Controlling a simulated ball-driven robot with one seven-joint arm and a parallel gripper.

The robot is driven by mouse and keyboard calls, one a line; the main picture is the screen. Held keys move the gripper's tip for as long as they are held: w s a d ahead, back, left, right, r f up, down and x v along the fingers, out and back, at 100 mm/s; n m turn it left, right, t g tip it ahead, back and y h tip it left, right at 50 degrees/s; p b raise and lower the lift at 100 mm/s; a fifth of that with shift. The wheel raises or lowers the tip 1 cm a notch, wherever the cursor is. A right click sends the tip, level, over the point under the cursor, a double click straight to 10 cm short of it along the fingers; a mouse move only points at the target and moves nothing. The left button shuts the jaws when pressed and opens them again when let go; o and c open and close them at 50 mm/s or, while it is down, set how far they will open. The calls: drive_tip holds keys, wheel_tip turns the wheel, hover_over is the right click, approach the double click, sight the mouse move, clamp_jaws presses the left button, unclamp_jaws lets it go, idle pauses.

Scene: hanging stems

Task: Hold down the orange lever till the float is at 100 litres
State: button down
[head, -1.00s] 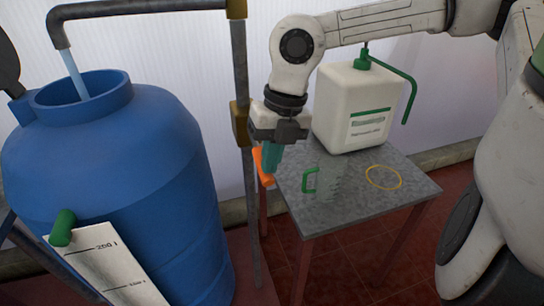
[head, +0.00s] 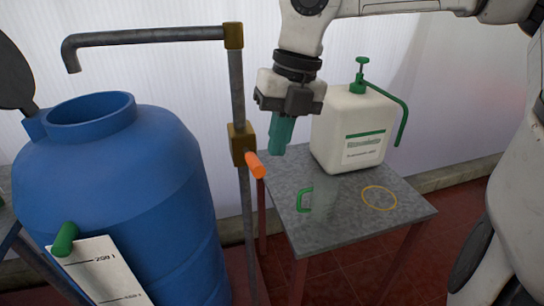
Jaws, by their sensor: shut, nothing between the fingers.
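The orange lever (head: 256,166) sticks out from the brass valve (head: 242,145) on the upright pipe. My gripper (head: 280,149), with teal fingers, is shut and empty. It is above and to the right of the lever, apart from it. The blue barrel (head: 120,190) stands at the left under the spout (head: 72,60), and no water runs from it. A white scale board (head: 105,270) on the barrel's front shows a 200 l mark and a lower mark cut by the picture edge. A green cylinder (head: 65,240) sits at its top; I cannot tell whether it is the float.
A grey table (head: 345,225) stands right of the pipe. It holds a white canister (head: 350,130) with a green pump, a clear jug with a green handle (head: 304,199) and a yellow ring (head: 379,198). A dark object (head: 15,75) shows at the far left.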

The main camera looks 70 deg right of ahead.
drive_tip(key=shift+s+a+r, duration=0.1)
drive_tip(key=shift+s+r, duration=0.15)
drive_tip(key=shift+r, duration=0.4)
drive_tip(key=shift+s+r, duration=0.25)
drive_tip(key=shift+r, duration=0.35)
